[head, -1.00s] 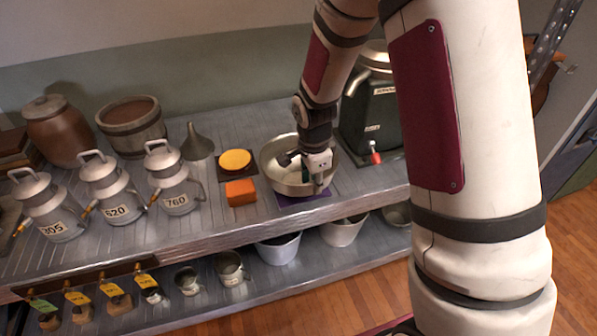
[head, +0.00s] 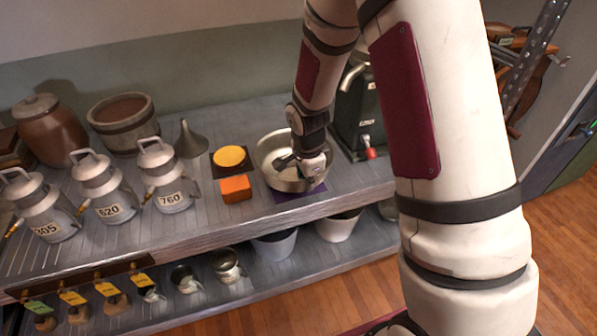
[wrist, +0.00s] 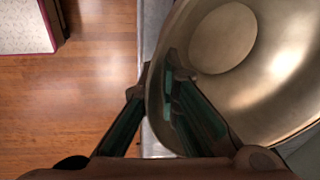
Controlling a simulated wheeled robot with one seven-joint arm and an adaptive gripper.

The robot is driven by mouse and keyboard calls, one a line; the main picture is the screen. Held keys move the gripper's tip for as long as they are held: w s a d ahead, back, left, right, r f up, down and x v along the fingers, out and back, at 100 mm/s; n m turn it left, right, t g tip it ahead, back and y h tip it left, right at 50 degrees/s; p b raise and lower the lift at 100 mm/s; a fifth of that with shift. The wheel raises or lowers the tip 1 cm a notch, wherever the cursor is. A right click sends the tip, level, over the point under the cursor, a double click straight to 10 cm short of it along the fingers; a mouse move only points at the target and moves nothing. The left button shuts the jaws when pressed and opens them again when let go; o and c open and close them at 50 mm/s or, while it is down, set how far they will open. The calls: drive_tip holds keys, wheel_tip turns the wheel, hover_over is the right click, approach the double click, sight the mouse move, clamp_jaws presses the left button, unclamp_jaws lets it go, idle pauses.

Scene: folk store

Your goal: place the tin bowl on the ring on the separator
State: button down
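The tin bowl (head: 268,174) is a wide metal bowl. It is on or just over a purple mat (head: 310,193) near the shelf's front edge; any small gap beneath it cannot be made out. My gripper (head: 309,172) is at its front right rim. In the wrist view one finger is inside the bowl (wrist: 285,85) and the other outside, with the rim between them. My gripper's fingers (wrist: 154,85) are close together, but whether they press the rim is unclear. The separator appears to be the dark green machine (head: 347,125) behind right, partly hidden by my arm; its ring is not clearly visible.
An orange block (head: 236,189) and a yellow disc (head: 230,157) on a dark mat are left of the bowl. Numbered milk cans (head: 165,178), a funnel (head: 188,140) and a wooden tub (head: 122,122) stand further left. Pails (head: 275,244) sit on the lower shelf.

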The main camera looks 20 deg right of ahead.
drive_tip(key=shift+r, duration=0.45)
drive_tip(key=r, duration=0.2)
drive_tip(key=shift+s+r, duration=0.3)
drive_tip(key=shift+r, duration=0.1)
drive_tip(key=s+r+p, duration=0.1)
drive_tip(key=s+p, duration=0.4)
drive_tip(key=s, duration=1)
drive_tip(key=shift+s+a+r, duration=0.15)
drive_tip(key=shift+a+r, duration=0.05)
drive_tip(key=shift+a, duration=0.05)
drive_tip(key=shift+p, duration=0.3)
